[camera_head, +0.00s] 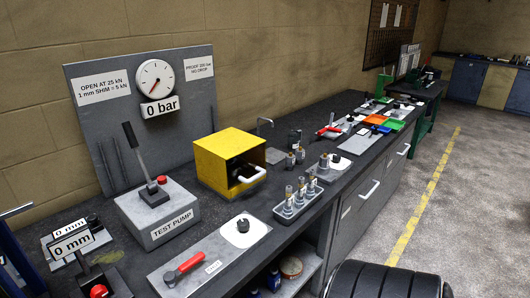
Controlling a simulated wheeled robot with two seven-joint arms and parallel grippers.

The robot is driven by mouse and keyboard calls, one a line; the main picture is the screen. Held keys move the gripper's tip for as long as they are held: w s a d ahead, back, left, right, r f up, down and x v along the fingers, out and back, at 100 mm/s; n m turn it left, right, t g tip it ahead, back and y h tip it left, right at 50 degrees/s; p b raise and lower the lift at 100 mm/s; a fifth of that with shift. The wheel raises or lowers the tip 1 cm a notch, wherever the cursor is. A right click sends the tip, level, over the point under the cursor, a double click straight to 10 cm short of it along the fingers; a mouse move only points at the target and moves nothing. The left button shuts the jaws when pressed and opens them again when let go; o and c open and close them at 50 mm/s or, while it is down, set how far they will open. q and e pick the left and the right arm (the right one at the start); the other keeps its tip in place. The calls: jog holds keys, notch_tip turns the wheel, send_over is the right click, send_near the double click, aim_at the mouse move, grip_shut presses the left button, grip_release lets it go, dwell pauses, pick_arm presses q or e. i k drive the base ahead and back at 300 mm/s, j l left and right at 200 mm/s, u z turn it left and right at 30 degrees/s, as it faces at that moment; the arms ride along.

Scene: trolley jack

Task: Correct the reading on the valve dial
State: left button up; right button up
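A round white gauge (154,79) with a red needle is mounted on a grey back panel. The needle points to the lower left, and a sign under it (161,106) reads "0 bar". A grey box labelled "TEST PUMP" (160,217) stands below, with a black upright lever (136,150) and a red button (162,180). At the lower left, two signs read "0 mm"; the nearer one (72,243) stands by a red button (99,291). I cannot tell which of these is the valve dial. Neither of my grippers is in view.
A yellow box (228,158) with a white handle stands mid-bench. A grey plate with a red-handled tool (180,268) and black knob (243,226) lies in front. Several small fittings fill a grey rack (298,203). A black ridged object (385,281) is at the bottom right.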

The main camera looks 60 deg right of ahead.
aim_at(336, 157)
jog(key=z, duration=2.35)
